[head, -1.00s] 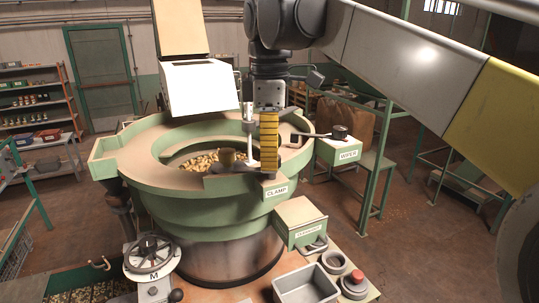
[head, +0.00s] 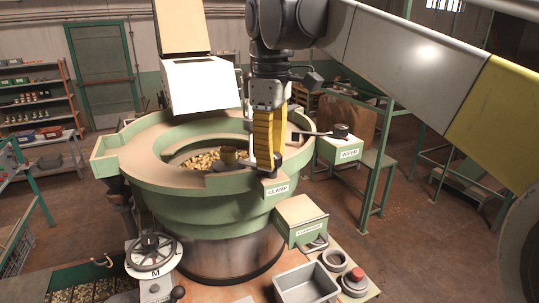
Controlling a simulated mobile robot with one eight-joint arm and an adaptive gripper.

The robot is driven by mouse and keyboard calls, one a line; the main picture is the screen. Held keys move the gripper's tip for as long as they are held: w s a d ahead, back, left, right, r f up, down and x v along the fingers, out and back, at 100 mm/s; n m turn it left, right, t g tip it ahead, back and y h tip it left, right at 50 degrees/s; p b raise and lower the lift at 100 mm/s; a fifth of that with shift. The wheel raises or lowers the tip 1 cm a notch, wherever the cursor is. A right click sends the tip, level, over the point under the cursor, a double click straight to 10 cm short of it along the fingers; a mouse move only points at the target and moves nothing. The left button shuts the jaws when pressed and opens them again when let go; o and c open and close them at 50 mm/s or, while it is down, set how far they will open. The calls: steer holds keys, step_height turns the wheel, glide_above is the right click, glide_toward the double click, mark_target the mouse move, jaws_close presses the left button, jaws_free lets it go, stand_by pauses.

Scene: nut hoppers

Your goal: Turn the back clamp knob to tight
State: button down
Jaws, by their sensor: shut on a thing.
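My gripper (head: 266,168) points straight down at the near right rim of the green hopper bowl (head: 217,209). Its yellow fingers are shut at the clamp, just above the white CLAMP label (head: 277,191). The clamp knob between the fingers is hidden by them, so I cannot see which way it is turned. A dark flat part (head: 243,166) shows just left of the fingers, with a short brown cylinder (head: 228,157) beside it.
Nuts (head: 200,161) lie inside the bowl. A WIPER box (head: 340,148) with a dark knob stands to the right. In front are a green labelled box (head: 301,219), a grey tray (head: 306,284), a red button (head: 356,275) and a handwheel (head: 150,254) marked M.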

steer(key=c, duration=1)
jaws_free()
steer(key=shift+c, duration=0.2)
step_height(320, 180, up, 12)
steer(key=shift+d, duration=0.15)
